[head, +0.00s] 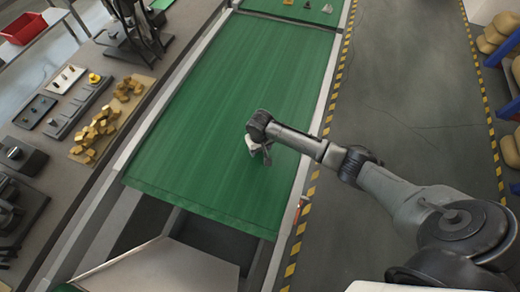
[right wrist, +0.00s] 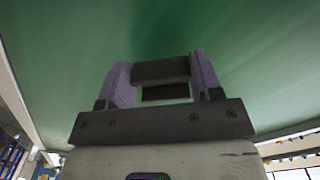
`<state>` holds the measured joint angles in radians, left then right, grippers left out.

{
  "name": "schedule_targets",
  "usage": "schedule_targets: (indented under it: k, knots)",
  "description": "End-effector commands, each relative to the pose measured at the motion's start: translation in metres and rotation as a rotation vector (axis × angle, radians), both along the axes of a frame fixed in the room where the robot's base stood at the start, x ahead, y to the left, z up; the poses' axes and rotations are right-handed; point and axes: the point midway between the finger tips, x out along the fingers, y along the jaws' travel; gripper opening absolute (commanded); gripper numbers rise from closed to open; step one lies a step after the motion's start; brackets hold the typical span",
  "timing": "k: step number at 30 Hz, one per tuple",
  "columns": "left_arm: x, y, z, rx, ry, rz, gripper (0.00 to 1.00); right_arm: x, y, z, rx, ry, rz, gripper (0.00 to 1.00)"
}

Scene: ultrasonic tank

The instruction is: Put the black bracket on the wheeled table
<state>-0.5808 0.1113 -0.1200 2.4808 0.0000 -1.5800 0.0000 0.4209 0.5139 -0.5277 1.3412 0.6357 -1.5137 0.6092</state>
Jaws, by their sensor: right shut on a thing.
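My right gripper (head: 259,152) reaches in from the right and points down over the green belt surface (head: 220,85). In the right wrist view, its two pale purple fingers (right wrist: 160,78) are shut on a dark, blocky piece, the black bracket (right wrist: 160,69), held between them. The green surface also fills the background of that view. In the head view the bracket is mostly hidden by the gripper, and I cannot tell its height above the green. No wheels show on any table, so I cannot identify the wheeled table for certain. My left gripper is out of view.
A grey side bench on the left carries trays of small parts (head: 66,79), yellow blocks (head: 95,130) and dark devices (head: 20,155). A light grey flat surface (head: 165,268) is at the bottom. A red bin (head: 24,28) stands top left. Floor right of the striped edge is clear.

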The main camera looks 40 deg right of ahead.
Motion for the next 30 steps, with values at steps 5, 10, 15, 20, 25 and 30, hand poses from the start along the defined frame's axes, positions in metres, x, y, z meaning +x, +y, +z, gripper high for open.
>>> schedule_targets:
  k: [5,10,15,20,25,30]
  knots:
    - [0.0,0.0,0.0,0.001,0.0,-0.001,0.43,0.0,-0.001,-0.015,0.0,-0.001,-0.001,0.29]
    - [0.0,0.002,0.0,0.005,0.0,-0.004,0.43,0.0,0.0,-0.017,0.0,-0.003,0.0,0.29]
    - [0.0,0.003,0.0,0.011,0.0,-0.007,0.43,0.0,0.0,-0.017,0.0,-0.002,-0.001,0.29]
    - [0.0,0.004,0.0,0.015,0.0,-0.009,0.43,0.0,0.0,-0.021,0.001,-0.001,0.0,0.61]
    - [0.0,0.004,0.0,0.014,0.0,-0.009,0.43,0.0,0.0,-0.021,0.0,-0.001,0.0,0.77]
    - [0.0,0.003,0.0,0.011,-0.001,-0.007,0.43,0.0,0.0,-0.021,0.0,-0.001,0.0,0.85]
